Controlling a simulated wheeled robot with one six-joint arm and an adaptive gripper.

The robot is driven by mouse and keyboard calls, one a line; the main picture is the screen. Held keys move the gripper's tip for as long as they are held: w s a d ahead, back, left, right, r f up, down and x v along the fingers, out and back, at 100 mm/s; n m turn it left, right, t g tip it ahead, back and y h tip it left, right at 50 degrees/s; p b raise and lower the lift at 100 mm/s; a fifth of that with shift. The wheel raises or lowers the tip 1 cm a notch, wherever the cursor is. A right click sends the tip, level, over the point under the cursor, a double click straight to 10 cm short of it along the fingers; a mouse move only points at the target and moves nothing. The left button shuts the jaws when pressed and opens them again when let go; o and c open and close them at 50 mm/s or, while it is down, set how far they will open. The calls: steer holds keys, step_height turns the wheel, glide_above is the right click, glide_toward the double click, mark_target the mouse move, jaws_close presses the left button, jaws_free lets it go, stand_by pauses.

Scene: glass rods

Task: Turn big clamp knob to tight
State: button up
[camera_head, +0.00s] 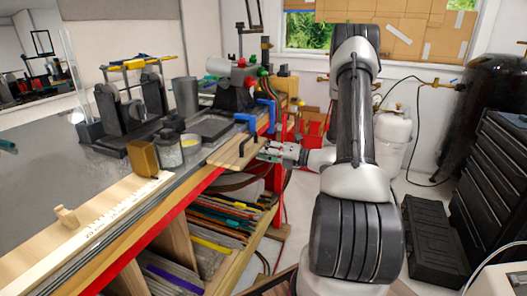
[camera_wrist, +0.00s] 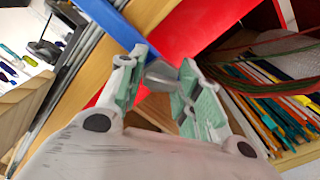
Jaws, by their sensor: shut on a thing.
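A blue clamp (camera_head: 246,122) stands at the bench edge, over a wooden board, and its blue bar (camera_wrist: 108,20) crosses the top of the wrist view. The grey clamp knob (camera_wrist: 161,74) shows between my two green-padded fingers in the wrist view. My gripper (camera_head: 265,151) is below the bench edge by the clamp, and in the wrist view my gripper (camera_wrist: 158,85) is shut on the knob. The fingers hide part of the knob, and I cannot tell how tight it is.
A second blue clamp (camera_head: 268,103) is close behind the first. The wooden board (camera_head: 224,154) lies on the bench edge. Shelves with coloured glass rods (camera_head: 213,217) are under the bench. A black tool cabinet (camera_head: 495,175) stands at the right.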

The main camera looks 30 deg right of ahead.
stand_by(0.3)
steer(key=o, duration=0.9)
steer(key=shift+o, duration=0.2)
steer(key=v, duration=1.2)
steer(key=shift+d, duration=0.1)
